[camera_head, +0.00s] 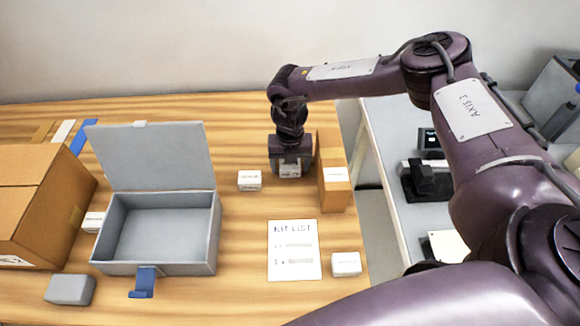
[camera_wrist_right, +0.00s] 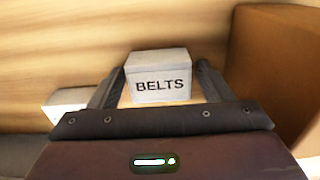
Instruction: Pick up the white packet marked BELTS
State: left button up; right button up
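The white packet marked BELTS (camera_wrist_right: 160,86) is a small box on the wooden table. In the right wrist view it sits upright between the two dark fingers of my right gripper (camera_wrist_right: 160,66), with narrow gaps beside it. The right gripper also shows in the head view (camera_head: 290,172), pointing down beside a brown carton; part of a white packet (camera_head: 289,171) shows at its fingers. The gripper is open around the packet, which seems to rest on the table. My left gripper is not in view.
The brown carton (camera_head: 334,180) stands close on the gripper's right. Another white packet (camera_head: 249,181) lies left of it, and one (camera_head: 346,264) lies near the front. A kit list sheet (camera_head: 293,250) lies flat. An open grey box (camera_head: 157,234) stands left.

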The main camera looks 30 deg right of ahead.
jog(key=c, duration=1)
jog(key=shift+o, duration=0.2)
jog(key=shift+r, duration=0.1)
